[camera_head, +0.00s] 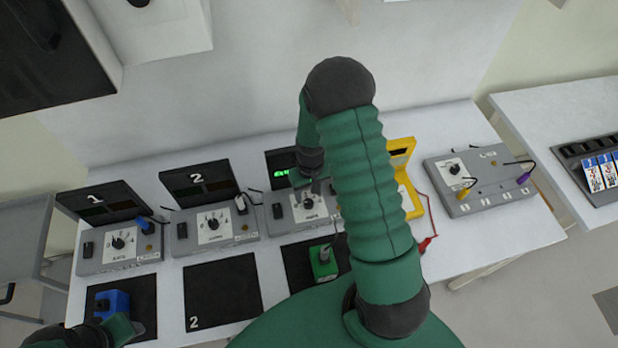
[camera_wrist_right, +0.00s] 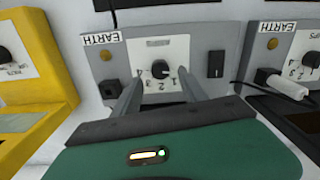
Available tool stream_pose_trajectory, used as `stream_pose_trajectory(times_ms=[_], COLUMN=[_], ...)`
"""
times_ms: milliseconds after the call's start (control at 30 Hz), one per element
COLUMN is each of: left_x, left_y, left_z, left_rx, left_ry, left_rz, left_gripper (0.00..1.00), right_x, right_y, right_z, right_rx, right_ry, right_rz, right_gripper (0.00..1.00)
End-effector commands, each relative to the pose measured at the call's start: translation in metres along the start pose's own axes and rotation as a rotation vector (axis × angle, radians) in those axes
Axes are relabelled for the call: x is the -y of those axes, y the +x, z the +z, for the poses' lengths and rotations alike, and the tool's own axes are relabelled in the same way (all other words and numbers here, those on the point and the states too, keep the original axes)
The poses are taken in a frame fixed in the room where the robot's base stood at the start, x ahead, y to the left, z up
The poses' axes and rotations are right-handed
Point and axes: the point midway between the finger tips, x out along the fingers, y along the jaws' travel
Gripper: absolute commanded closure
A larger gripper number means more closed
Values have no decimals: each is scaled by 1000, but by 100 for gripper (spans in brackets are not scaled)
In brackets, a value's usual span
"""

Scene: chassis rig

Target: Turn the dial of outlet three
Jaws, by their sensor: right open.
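Outlet three is the grey box with a lit green display (camera_head: 281,172), third from the left; its number is hidden behind my arm. Its black dial (camera_head: 309,203) sits on a white scale plate, and the dial also shows in the right wrist view (camera_wrist_right: 160,69). My right gripper (camera_head: 312,188) is open above this box. In the wrist view its two fingers stand on either side of the dial, apart from each other, with the dial visible between them; contact cannot be told. My left gripper (camera_head: 112,330) shows only partly at the lower left, by a blue block (camera_head: 113,303).
Outlets 1 (camera_head: 120,250) and 2 (camera_head: 214,230) stand to the left. A yellow device (camera_head: 403,150) stands close on the right, with a red lead. A green plug block (camera_head: 323,262) lies on a black mat in front. A larger grey panel (camera_head: 490,185) is farther right.

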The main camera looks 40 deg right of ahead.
Motion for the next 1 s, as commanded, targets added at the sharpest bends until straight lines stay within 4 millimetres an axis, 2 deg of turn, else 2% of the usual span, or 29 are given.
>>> stream_pose_trajectory(times_ms=[100, 300, 433, 600, 1000], left_x=[0, 0, 0, 0, 0], left_y=[7, 12, 14, 15, 15], left_z=[2, 3, 3, 4, 4], left_rx=[0, 0, 0, 0, 0], left_ry=[0, 0, 0, 0, 0], left_rz=[0, 0, 0, 0, 0], left_gripper=[64, 64, 64, 64, 64], right_x=[0, 0, 0, 0, 0], right_y=[-35, -93, -118, -132, -133], right_z=[-3, -3, -3, -2, -2], right_rx=[-9, -7, -4, 0, 0], right_ry=[-2, -2, -1, -1, -1], right_rz=[0, 0, 0, 0, 0], right_gripper=[50, 50, 50, 50, 50])
